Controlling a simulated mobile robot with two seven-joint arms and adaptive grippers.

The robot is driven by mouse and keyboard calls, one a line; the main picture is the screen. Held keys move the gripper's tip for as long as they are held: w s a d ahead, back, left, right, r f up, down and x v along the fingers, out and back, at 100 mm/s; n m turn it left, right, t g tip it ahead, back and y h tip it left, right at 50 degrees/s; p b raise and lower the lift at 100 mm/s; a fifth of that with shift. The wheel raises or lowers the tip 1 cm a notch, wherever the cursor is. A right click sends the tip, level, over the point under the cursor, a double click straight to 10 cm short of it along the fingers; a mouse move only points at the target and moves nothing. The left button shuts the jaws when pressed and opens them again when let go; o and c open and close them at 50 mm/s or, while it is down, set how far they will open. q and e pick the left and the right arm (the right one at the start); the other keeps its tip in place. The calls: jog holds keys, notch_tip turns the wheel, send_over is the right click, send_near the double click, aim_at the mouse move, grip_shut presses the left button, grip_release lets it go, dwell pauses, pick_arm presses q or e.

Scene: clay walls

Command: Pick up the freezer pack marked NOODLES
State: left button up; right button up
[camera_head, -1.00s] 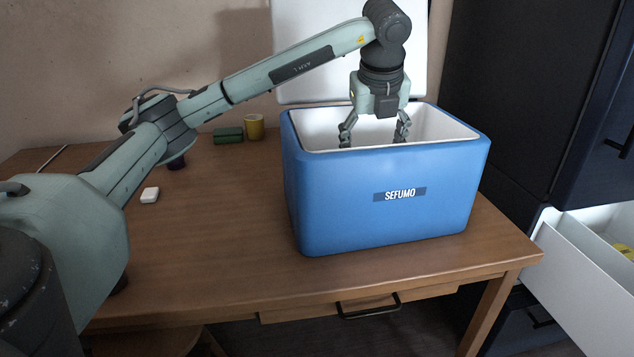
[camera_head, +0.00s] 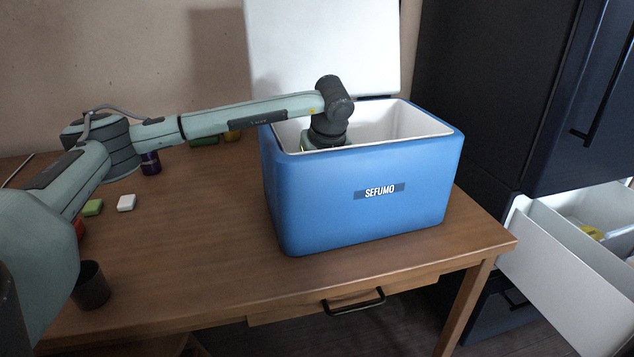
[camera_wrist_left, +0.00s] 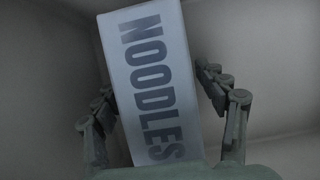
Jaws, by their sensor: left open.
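The freezer pack marked NOODLES (camera_wrist_left: 152,75) shows in the left wrist view as a pale grey box with dark letters. It lies inside the blue cool box (camera_head: 360,200) marked SEFUMO, whose wall hides it in the head view. My left gripper (camera_wrist_left: 165,105) is open, with one finger on each side of the pack. Gaps show between the fingers and the pack, clearer on the right side. In the head view my left wrist reaches down into the box and the fingers are hidden behind its front wall. My right gripper is in neither view.
The cool box's white lid (camera_head: 325,50) stands open behind it. The wooden table (camera_head: 190,240) holds a dark cup (camera_head: 91,285), a purple can (camera_head: 150,163), and white (camera_head: 126,203) and green (camera_head: 93,208) blocks. An open white drawer (camera_head: 560,250) is at the right.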

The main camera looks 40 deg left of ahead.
pick_arm(q)
jog(key=shift+c, duration=0.6)
jog(key=c, duration=1.5)
